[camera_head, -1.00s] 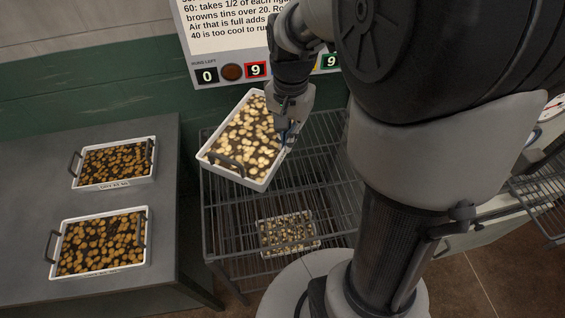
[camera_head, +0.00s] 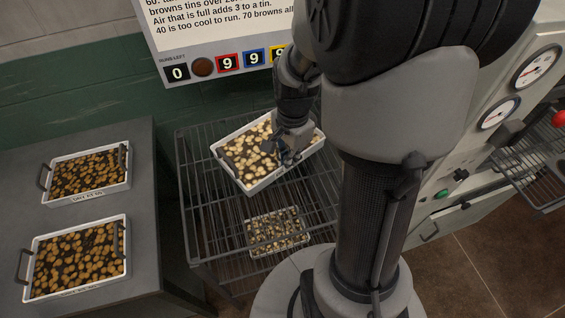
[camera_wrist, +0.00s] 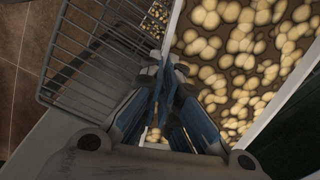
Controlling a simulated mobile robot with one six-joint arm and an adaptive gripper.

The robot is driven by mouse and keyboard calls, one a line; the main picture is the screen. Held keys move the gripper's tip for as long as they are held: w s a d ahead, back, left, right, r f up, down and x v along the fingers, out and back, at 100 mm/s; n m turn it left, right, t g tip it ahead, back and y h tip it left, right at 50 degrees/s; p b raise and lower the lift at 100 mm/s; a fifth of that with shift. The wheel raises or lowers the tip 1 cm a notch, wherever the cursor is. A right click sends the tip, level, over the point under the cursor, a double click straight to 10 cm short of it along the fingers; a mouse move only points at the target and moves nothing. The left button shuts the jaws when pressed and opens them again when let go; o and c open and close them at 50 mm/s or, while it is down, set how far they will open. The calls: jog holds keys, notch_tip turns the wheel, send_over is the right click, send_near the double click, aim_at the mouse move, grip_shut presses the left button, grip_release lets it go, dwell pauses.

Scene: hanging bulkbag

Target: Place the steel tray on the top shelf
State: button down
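The steel tray (camera_head: 270,180) is a shallow pale-rimmed tin of light round pieces, over the wire rack's top shelf (camera_head: 198,165) in the head view. I cannot tell whether it touches the shelf wires. My gripper (camera_head: 287,158) is at its near right side, with fingers closed at the tray's edge. In the wrist view, my fingers (camera_wrist: 160,70) come together beside the tray's pale wall (camera_wrist: 173,28). The exact contact is hidden by the fingers. The tray's far right part is partly behind my gripper.
A similar tray (camera_head: 256,250) sits on a lower rack level. Two browned trays (camera_head: 92,199) (camera_head: 80,290) with handles stand on the grey table (camera_head: 145,180) at left. A machine with gauges (camera_head: 497,113) is at right, a sign (camera_head: 215,30) on the wall behind.

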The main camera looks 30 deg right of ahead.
jog(key=shift+f+b, duration=0.85)
jog(key=shift+f, duration=1.8)
jog(key=shift+f, duration=0.2)
jog(key=c, duration=1.8)
grip_release()
jog(key=shift+r, duration=0.1)
